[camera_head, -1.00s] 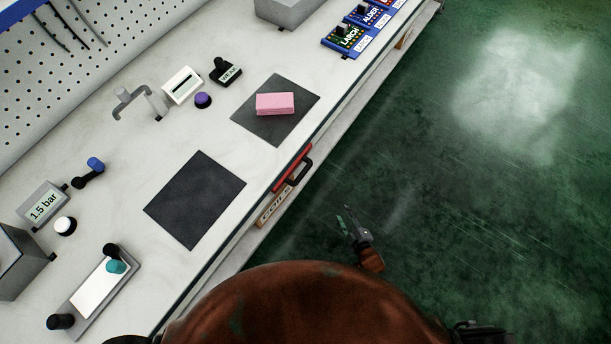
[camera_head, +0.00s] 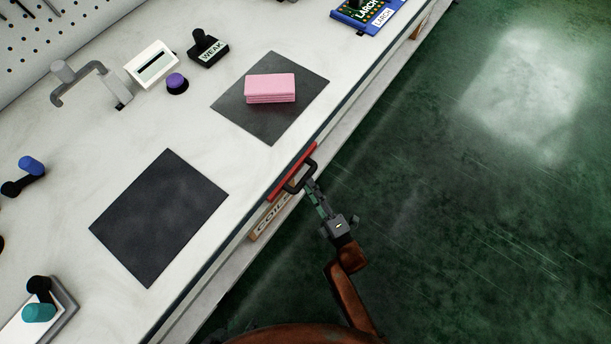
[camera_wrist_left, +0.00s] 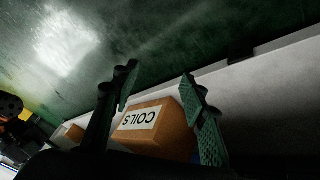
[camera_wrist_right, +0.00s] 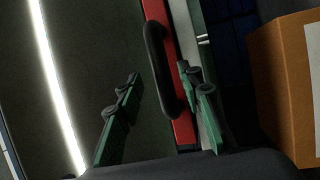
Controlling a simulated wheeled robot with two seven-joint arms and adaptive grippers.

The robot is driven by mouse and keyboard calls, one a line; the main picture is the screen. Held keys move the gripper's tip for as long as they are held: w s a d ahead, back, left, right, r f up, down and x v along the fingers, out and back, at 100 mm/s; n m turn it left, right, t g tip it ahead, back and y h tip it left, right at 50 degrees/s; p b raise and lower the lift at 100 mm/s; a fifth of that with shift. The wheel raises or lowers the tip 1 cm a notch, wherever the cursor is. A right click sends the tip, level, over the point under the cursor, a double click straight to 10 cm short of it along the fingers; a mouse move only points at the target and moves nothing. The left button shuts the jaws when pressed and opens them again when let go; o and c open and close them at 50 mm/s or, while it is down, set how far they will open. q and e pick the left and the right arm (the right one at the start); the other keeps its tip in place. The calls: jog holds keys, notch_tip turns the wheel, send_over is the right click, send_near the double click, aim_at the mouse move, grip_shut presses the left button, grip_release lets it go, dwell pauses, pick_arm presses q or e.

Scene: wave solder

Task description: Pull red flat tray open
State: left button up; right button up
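The red flat tray (camera_head: 290,172) shows as a thin red front at the bench's front edge. It has a black bar handle (camera_head: 300,178). In the right wrist view the red front (camera_wrist_right: 184,130) stands upright with the handle (camera_wrist_right: 160,65) between my finger lines. My right gripper (camera_head: 314,194) is at the handle; in its wrist view the fingers (camera_wrist_right: 158,72) are open, one either side of the handle, with no clear grip. My left gripper (camera_wrist_left: 158,72) is open and empty, facing a COILS box; I cannot make it out in the head view.
The COILS box (camera_wrist_left: 170,135) sits under the bench edge, close to the tray; it also shows in the head view (camera_head: 268,222). A pink block (camera_head: 270,87) lies on a dark mat on the benchtop. Green floor (camera_head: 480,220) to the right is clear.

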aim_at(305, 178)
jog(key=x, duration=0.2)
jog(key=b+x, duration=0.1)
jog(key=shift+w+f, duration=0.2)
jog(key=shift+w+a+r, duration=0.2)
jog(key=shift+w+a, duration=0.1)
jog(key=shift+w, duration=0.05)
pick_arm(q)
jog(key=f, duration=0.2)
jog(key=f+t, duration=0.1)
jog(key=shift+w+a, duration=0.25)
pick_arm(e)
grip_shut()
